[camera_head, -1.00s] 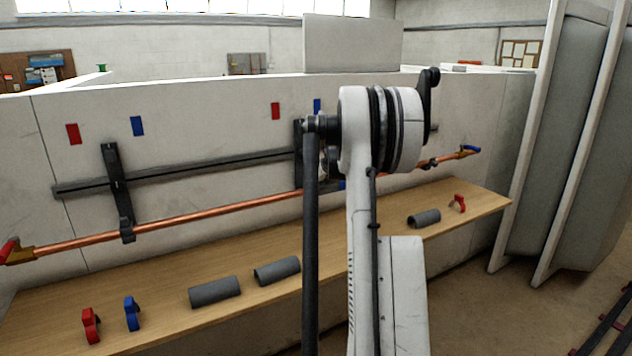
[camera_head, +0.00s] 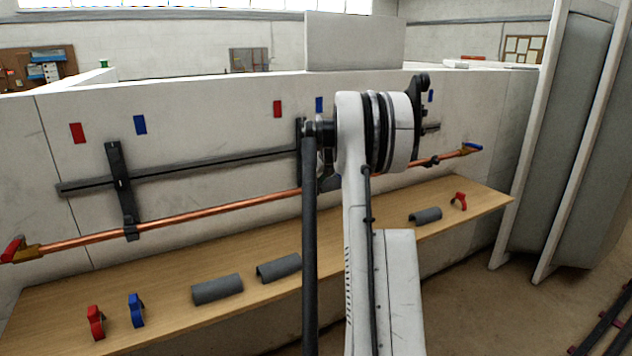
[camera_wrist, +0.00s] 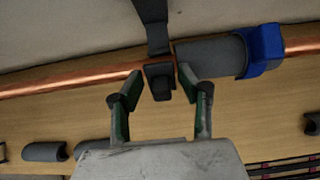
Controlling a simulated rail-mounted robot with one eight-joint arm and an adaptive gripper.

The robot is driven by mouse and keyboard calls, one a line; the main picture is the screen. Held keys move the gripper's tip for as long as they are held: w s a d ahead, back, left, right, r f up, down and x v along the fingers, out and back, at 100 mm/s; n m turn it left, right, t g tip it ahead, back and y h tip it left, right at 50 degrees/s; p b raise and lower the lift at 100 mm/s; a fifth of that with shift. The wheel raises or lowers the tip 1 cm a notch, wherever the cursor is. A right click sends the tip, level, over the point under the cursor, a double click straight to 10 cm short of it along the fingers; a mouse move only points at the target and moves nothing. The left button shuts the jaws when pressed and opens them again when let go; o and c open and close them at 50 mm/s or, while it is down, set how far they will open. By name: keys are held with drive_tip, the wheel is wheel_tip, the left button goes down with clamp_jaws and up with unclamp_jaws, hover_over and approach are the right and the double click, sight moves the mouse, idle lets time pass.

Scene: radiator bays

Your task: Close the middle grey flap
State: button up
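The middle dark grey bracket (camera_head: 299,140) on the wall is partly hidden by my arm in the head view. In the wrist view, its strap (camera_wrist: 151,20) comes down to the copper pipe (camera_wrist: 60,83). A dark grey flap (camera_wrist: 161,84) with a block-like end sits at the pipe below the strap; I cannot tell whether it is latched. My gripper (camera_wrist: 159,78) is open, one finger on each side of the flap. Its fingertips are close to the flap and pipe; contact is unclear. In the head view my gripper is hidden behind my arm.
A grey sleeve (camera_wrist: 210,58) with a blue clip (camera_wrist: 263,50) sits on the pipe just right of the flap. The wooden shelf (camera_head: 240,250) below holds loose grey sleeves (camera_head: 217,289) and red (camera_head: 95,322) and blue (camera_head: 137,310) clips. The left bracket (camera_head: 121,185) stands apart.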

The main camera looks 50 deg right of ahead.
drive_tip(key=v, duration=1.2)
drive_tip(key=shift+w, duration=0.1)
wheel_tip(320, 180, down, 7)
drive_tip(key=w+n+t, duration=0.1)
drive_tip(key=t, duration=0.4)
drive_tip(key=s+a+f+m+t+h+p, duration=0.1)
drive_tip(key=s+a+f+t+h, duration=0.15)
drive_tip(key=s+t+h, duration=0.4)
drive_tip(key=shift+g+y, duration=0.85)
drive_tip(key=shift+y, duration=0.1)
drive_tip(key=x, duration=1.2)
drive_tip(key=shift+w+d+r, duration=0.1)
drive_tip(key=shift+w+r, duration=0.05)
